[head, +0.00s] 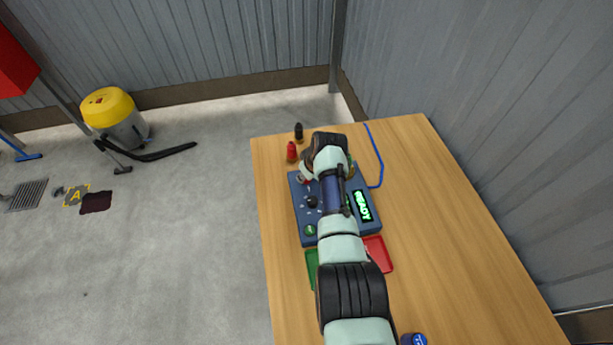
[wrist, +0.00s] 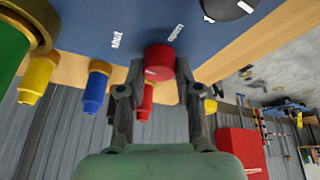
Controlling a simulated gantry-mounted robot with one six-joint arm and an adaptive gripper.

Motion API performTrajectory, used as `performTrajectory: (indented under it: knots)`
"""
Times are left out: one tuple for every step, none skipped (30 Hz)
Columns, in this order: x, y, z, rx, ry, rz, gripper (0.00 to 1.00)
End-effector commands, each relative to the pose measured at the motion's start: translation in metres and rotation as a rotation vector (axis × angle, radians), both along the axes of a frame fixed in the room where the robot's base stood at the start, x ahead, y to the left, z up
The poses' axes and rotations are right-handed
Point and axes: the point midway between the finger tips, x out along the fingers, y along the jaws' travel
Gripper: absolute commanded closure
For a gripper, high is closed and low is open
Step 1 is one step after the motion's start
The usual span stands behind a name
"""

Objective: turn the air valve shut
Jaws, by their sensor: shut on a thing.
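A blue panel (head: 308,230) lies on the wooden table, with a green display reading READY. In the wrist view the panel (wrist: 85,20) fills the top, with small white labels, one of which seems to read SHUT. A round red knob (wrist: 159,62), which looks like the air valve, stands on the panel beside those labels. My gripper (wrist: 160,72) is shut on this red knob, one finger on each side. How far the knob is turned I cannot tell. In the head view my arm hides the fingertips and most of the knob.
A black knob (wrist: 228,6) and yellow (wrist: 38,76) and blue (wrist: 97,84) fittings are near the gripper. A red bottle (head: 291,152) and black bottle (head: 299,132) stand behind the panel. Green (head: 312,262) and red (head: 379,254) trays lie in front.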

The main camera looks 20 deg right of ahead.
Motion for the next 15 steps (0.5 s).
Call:
performTrajectory:
  knots:
    - [-0.0002, -0.0007, -0.0033, -0.001, 0.001, 0.022, 1.0]
    - [-0.0004, -0.0008, -0.0032, 0.0, 0.002, 0.034, 1.0]
    - [-0.0004, -0.0008, -0.0031, 0.0, 0.001, 0.051, 1.0]
    - [-0.0004, -0.0007, -0.0027, 0.0, 0.001, 0.062, 1.0]
    - [-0.0002, -0.0006, -0.0024, 0.0, 0.001, 0.072, 1.0]
    - [-0.0002, -0.0006, -0.0021, 0.0, 0.001, 0.083, 1.0]
    - [-0.0002, -0.0006, -0.0018, 0.0, 0.001, 0.09, 1.0]
    - [-0.0002, -0.0006, -0.0019, -0.001, 0.001, 0.097, 1.0]
    - [-0.0003, -0.0006, -0.0018, -0.001, 0.002, 0.105, 1.0]
    - [-0.0004, -0.0005, -0.0018, -0.001, 0.002, 0.109, 1.0]
    - [-0.0004, -0.0005, -0.0017, -0.001, 0.002, 0.113, 1.0]
    - [-0.0005, -0.0005, -0.0018, -0.001, 0.002, 0.116, 1.0]
    - [-0.0006, -0.0005, -0.0017, -0.001, 0.002, 0.118, 1.0]
    - [-0.0006, -0.0005, -0.0017, -0.001, 0.002, 0.12, 1.0]
    - [-0.0007, -0.0004, -0.0016, -0.001, 0.002, 0.121, 1.0]
